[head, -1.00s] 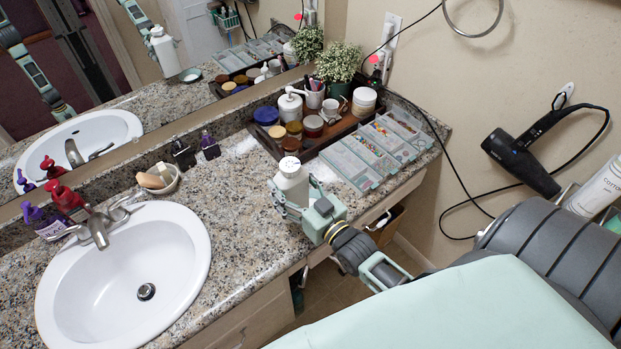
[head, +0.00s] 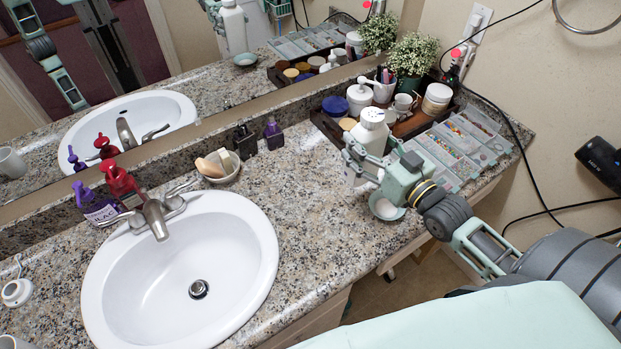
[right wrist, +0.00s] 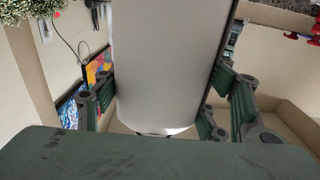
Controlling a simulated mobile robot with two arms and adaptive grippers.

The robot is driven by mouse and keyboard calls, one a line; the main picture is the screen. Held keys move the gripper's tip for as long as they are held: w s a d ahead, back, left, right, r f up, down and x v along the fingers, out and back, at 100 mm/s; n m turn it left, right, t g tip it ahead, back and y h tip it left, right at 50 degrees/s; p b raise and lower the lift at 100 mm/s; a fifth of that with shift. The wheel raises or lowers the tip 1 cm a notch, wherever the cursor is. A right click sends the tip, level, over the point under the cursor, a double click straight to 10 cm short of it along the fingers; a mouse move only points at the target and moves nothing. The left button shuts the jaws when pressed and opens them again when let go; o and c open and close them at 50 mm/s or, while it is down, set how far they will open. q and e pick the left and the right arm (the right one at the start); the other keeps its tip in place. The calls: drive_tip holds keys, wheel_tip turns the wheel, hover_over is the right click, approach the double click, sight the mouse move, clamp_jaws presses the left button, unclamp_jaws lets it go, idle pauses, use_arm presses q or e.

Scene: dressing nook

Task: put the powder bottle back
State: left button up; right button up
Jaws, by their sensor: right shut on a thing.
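The powder bottle (head: 370,135) is white with a perforated shaker cap. It is upright in my right gripper (head: 365,168), over the counter beside the front left part of the wooden tray (head: 329,127). In the right wrist view, the bottle (right wrist: 165,60) fills the middle, with fingers pressed on both sides. Its base is hidden by the gripper in the head view, so I cannot tell its height over the counter. A small teal-rimmed dish (head: 386,208) lies on the counter just below the gripper. My left gripper is not directly in view.
The tray holds several jars, a white pump bottle (head: 359,97), cups and a plant (head: 412,60). Clear organizer boxes (head: 455,145) lie right of it. The sink (head: 190,270) is at left, with a soap dish (head: 218,170) behind. Counter between is clear.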

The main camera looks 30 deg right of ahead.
drive_tip(key=w+a+f+p, duration=0.1)
drive_tip(key=w+a+f, duration=0.6)
drive_tip(key=f, duration=0.3)
drive_tip(key=shift+w+a+f, duration=0.15)
drive_tip(key=shift+a+f, duration=0.15)
drive_tip(key=o, duration=1.4)
use_arm(q)
drive_tip(key=shift+g, duration=0.3)
drive_tip(key=s+d, duration=0.1)
drive_tip(key=s, duration=0.1)
drive_tip(key=s+d+r, duration=0.1)
drive_tip(key=shift+s+d, duration=0.15)
drive_tip(key=shift+s, duration=0.25)
